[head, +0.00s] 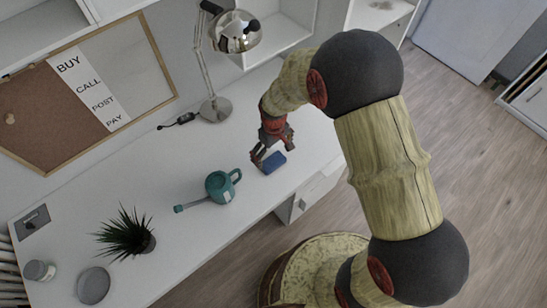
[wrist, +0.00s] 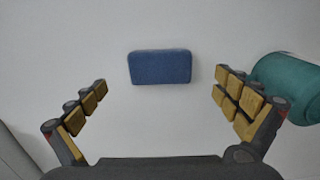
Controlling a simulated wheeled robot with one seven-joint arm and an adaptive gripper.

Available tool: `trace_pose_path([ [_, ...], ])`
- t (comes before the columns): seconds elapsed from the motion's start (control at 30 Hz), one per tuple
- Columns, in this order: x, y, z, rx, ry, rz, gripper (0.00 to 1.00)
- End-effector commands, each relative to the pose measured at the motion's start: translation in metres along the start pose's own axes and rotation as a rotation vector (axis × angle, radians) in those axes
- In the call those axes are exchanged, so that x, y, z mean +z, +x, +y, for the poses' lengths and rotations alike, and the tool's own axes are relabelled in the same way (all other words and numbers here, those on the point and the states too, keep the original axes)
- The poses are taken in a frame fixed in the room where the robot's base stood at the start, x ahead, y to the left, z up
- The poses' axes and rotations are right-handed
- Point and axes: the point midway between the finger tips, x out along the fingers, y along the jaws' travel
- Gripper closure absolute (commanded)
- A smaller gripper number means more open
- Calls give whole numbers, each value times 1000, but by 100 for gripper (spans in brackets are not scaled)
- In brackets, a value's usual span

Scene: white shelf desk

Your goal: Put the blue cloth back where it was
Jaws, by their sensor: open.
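The blue cloth (head: 273,162) is a small folded blue block lying on the white desk, right of the watering can. In the wrist view the cloth (wrist: 160,67) lies flat ahead of and between my fingers, touching neither. My gripper (head: 263,155) is at the cloth, just above the desk. In the wrist view my gripper (wrist: 160,90) is wide open and empty, with a finger on each side. The head view does not show clearly how high the fingers are over the desk.
A teal watering can (head: 219,187) stands left of the cloth; it shows close to my right finger in the wrist view (wrist: 288,88). A desk lamp (head: 215,108) stands behind. A plant (head: 127,235) and a grey round dish (head: 93,285) are farther left. The desk (head: 165,165) is clear behind the can.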

Motion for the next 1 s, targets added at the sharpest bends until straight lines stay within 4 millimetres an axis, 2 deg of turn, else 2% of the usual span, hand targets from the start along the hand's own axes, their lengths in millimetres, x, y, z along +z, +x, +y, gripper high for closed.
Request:
trace_pose_path([
  [0.03, -1, -14, 0, 1, 0, 3, 0],
  [0.1, 0, -28, 0, 1, 0, 2, 0],
  [0.3, 0, -56, 0, 0, 0, 1, 0],
  [0.67, 1, -73, 2, 2, 6, 6, 0],
  [0.77, 4, -101, 9, 11, 36, 34, 0],
  [0.87, 16, -150, 20, 27, 95, 84, 0],
  [1.0, 52, -230, 32, 54, 203, 171, 0],
])
